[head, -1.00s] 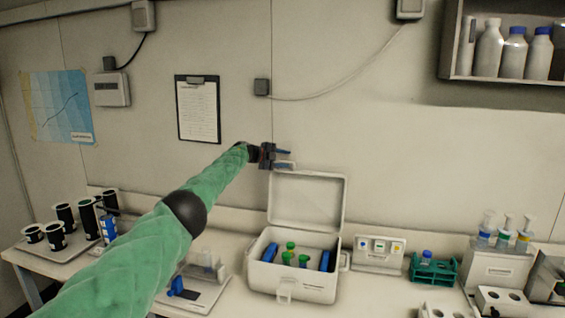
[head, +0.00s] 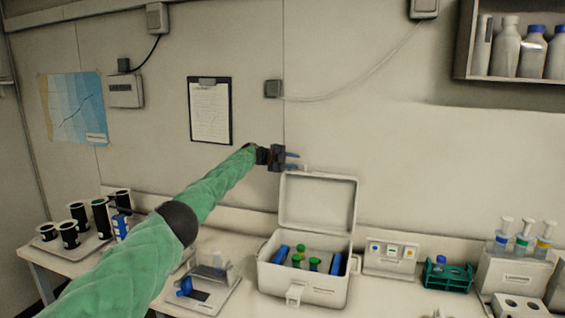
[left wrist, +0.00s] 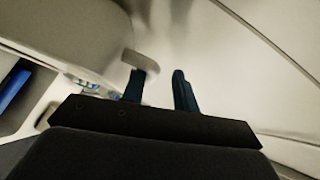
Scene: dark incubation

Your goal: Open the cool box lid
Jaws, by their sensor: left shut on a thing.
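The white cool box (head: 302,287) stands on the bench with its lid (head: 317,203) raised about upright at the back. Green-capped tubes (head: 314,263) and blue packs (head: 281,254) show inside it. My left gripper (head: 292,161) is at the lid's top left corner, shut on a pale tab at the lid's edge. In the left wrist view the two dark fingers (left wrist: 159,88) stand apart, with the pale tab at the left finger. The exact contact is hard to see. My right gripper is out of view.
A small panel (head: 390,257) and a teal tube rack (head: 447,277) stand right of the box. A tray with a clear device (head: 211,284) lies left of it, and black canisters (head: 100,217) stand farther left. The wall is close behind the lid.

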